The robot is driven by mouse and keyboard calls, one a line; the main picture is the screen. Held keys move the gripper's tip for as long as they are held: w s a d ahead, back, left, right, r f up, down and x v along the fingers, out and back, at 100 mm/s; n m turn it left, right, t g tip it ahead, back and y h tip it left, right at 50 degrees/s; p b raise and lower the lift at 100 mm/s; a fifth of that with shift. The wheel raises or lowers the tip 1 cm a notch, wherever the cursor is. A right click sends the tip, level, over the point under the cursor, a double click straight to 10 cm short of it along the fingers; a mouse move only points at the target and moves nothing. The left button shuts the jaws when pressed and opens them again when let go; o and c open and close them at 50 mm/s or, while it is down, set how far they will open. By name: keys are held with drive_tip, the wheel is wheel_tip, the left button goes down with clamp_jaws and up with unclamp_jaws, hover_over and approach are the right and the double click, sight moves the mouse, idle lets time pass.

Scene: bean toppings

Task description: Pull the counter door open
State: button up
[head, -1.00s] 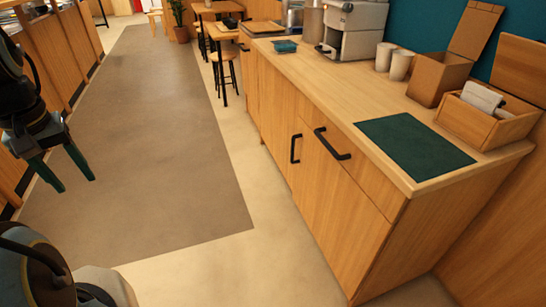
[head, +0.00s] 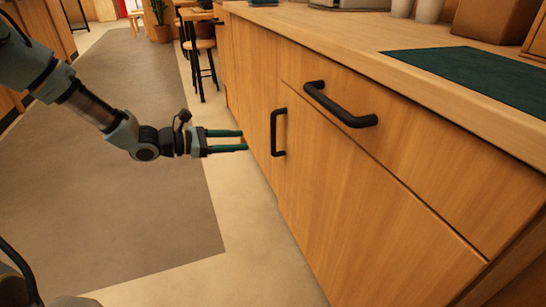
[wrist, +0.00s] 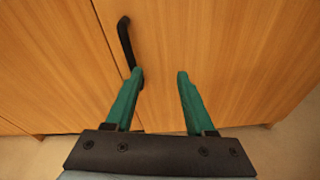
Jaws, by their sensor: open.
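The counter door (head: 340,205) is a wooden panel below a drawer front and looks closed. Its black vertical handle (head: 277,132) is at the door's left edge. In the wrist view the handle (wrist: 126,45) shows at the upper left, and its lower end is partly hidden behind the left finger. My gripper (head: 243,140) has green fingers, is open and empty, and points at the counter front just left of the handle in the head view. In the wrist view my gripper (wrist: 156,75) faces the door, with the handle beside its left finger, not between the fingers. I cannot tell whether they touch.
A drawer (head: 400,150) with a black horizontal handle (head: 341,105) is above the door. The countertop (head: 370,35) carries a dark green mat (head: 490,75) and cups (head: 428,10). Stools (head: 203,60) stand farther back.

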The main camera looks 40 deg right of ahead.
drive_tip(key=w+d+f+n+t+h+b, duration=0.2)
drive_tip(key=w+d+f+n+h+b, duration=0.1)
drive_tip(key=d+f+n, duration=0.15)
drive_tip(key=b, duration=0.3)
hover_over(274, 151)
drive_tip(key=shift+w+d, duration=0.3)
drive_tip(key=shift+w, duration=0.15)
clamp_jaws()
idle(1.0)
